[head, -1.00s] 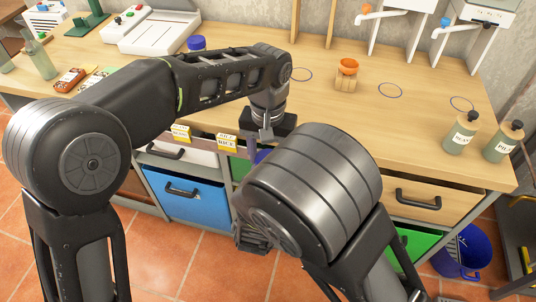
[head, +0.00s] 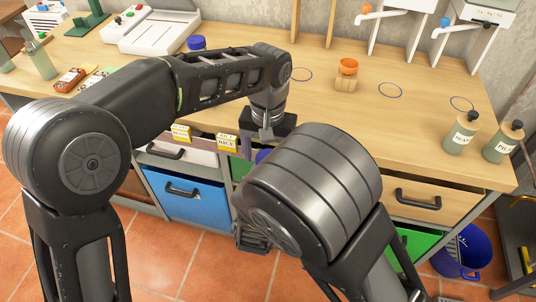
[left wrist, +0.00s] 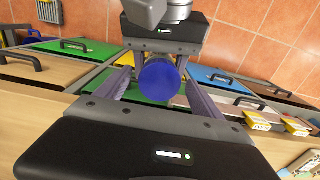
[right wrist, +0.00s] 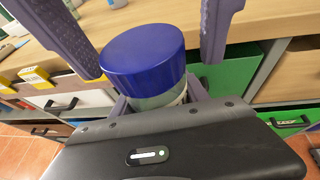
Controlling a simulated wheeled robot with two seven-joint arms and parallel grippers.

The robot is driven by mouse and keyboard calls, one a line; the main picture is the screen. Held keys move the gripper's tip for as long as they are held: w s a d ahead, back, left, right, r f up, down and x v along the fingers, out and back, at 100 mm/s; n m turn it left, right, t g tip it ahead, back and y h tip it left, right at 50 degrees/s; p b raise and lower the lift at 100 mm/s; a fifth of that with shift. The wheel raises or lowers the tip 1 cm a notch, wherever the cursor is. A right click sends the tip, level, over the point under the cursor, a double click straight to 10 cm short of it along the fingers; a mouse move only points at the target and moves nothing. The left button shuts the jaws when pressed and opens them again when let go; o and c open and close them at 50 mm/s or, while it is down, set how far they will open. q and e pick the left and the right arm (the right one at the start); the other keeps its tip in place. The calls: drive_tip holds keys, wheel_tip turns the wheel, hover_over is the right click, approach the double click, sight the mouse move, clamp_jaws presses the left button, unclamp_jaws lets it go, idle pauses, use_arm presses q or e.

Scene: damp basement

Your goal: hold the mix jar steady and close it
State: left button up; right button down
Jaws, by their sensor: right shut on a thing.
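The mix jar (right wrist: 160,99) shows in the right wrist view as a pale clear jar with a blue lid (right wrist: 143,52) on top. My right gripper (right wrist: 156,104) is shut on the jar's body below the lid, in front of the bench edge. My left gripper (left wrist: 158,74) is above it, pointing down. Its fingers stand apart on either side of the lid (left wrist: 159,82), with a gap showing on both sides. In the head view my right arm hides most of the jar and the right gripper. I cannot tell how tight the lid is.
The wooden bench (head: 330,115) carries an orange-topped wooden piece (head: 347,75), two labelled bottles (head: 461,132), a blue-lidded jar (head: 197,43) and a white device (head: 150,30). Drawers and coloured bins, one blue (head: 185,197), sit below. A blue bucket (head: 463,252) stands on the floor at right.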

use_arm(q)
wheel_tip(320, 180, up, 8)
drive_tip(key=shift+f, duration=0.25)
idle(0.5)
